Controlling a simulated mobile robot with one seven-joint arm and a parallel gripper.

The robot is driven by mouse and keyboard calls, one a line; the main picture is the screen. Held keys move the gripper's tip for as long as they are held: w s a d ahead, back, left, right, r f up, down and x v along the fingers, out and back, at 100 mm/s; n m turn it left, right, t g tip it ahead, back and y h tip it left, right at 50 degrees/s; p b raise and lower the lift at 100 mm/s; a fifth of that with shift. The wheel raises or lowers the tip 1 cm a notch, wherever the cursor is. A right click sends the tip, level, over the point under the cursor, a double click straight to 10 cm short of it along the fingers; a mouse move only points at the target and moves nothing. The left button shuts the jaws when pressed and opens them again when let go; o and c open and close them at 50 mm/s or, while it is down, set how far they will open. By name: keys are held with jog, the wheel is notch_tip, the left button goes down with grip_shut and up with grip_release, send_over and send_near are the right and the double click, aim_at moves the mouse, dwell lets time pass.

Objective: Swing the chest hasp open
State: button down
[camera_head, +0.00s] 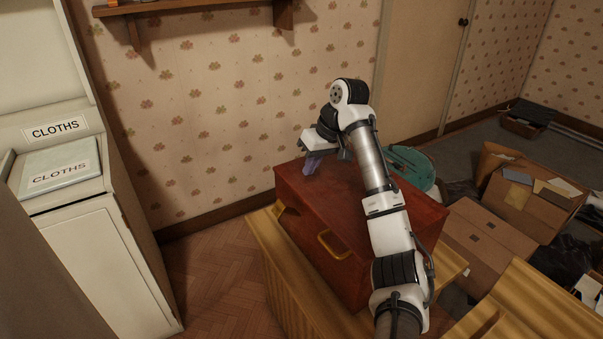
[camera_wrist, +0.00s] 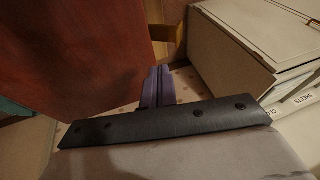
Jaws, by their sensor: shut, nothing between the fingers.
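The dark red chest (camera_head: 350,215) sits on a yellow wooden stand, and its red surface (camera_wrist: 70,50) fills the upper left of the wrist view. I cannot tell which is the hasp.
A pale cabinet labelled CLOTHS (camera_head: 105,265) stands left, with open floor (camera_head: 215,285) between it and the stand (camera_head: 270,255). A wall shelf (camera_head: 190,5) hangs above. Cardboard boxes (camera_head: 490,250) and a teal round object (camera_head: 412,166) crowd the right.

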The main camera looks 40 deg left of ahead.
jog(key=p, duration=0.1)
send_over(290, 212)
jog(key=w, duration=0.1)
jog(key=f, duration=1)
jog(key=shift+d, duration=0.25)
jog(key=shift+s+a+f, duration=0.15)
jog(key=shift+s+f, duration=0.2)
jog(key=shift+f, duration=0.25)
jog(key=shift+a+p, duration=0.15)
jog(key=shift+p, duration=0.15)
